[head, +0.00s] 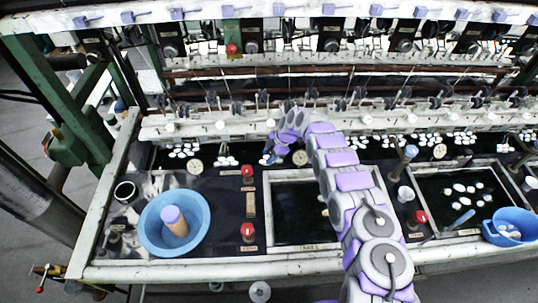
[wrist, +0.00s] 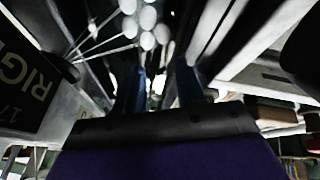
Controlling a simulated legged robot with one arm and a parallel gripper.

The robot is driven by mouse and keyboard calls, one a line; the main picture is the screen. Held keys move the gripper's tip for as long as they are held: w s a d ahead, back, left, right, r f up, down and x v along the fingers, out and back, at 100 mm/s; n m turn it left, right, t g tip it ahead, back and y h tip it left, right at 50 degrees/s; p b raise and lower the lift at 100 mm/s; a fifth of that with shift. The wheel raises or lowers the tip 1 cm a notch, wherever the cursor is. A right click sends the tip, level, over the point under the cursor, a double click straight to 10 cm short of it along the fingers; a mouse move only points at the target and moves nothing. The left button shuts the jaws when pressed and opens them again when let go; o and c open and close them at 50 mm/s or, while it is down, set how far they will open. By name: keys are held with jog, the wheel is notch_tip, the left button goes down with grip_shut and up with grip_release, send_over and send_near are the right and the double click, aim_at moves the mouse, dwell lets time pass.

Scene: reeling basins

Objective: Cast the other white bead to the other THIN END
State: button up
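White beads lie in small clusters along the dark trough in the head view, one at the left (head: 184,149) and another (head: 228,160) just left of my gripper (head: 268,159). In the wrist view several white beads (wrist: 148,20) lie beyond the fingertips, with thin pale threads running from them. My gripper (wrist: 160,88) shows two dark blue fingers standing apart. A small bright patch shows in the gap and does not fill it; I cannot tell what it is. I cannot pick out which bead or which thin end the task means.
A blue basin (head: 202,236) holding a tan cylinder stands at the left. A dark water basin (head: 290,212) lies below my arm. A blue bowl (head: 512,228) and a cup (head: 406,193) are at the right. A dark sign (wrist: 32,82) with large letters is close at the left of the wrist view.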

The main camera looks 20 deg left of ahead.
jog(key=shift+o, duration=0.8)
jog(key=v, duration=1.7)
jog(key=shift+r+p, duration=0.15)
jog(key=shift+p, duration=0.3)
jog(key=shift+w, duration=0.15)
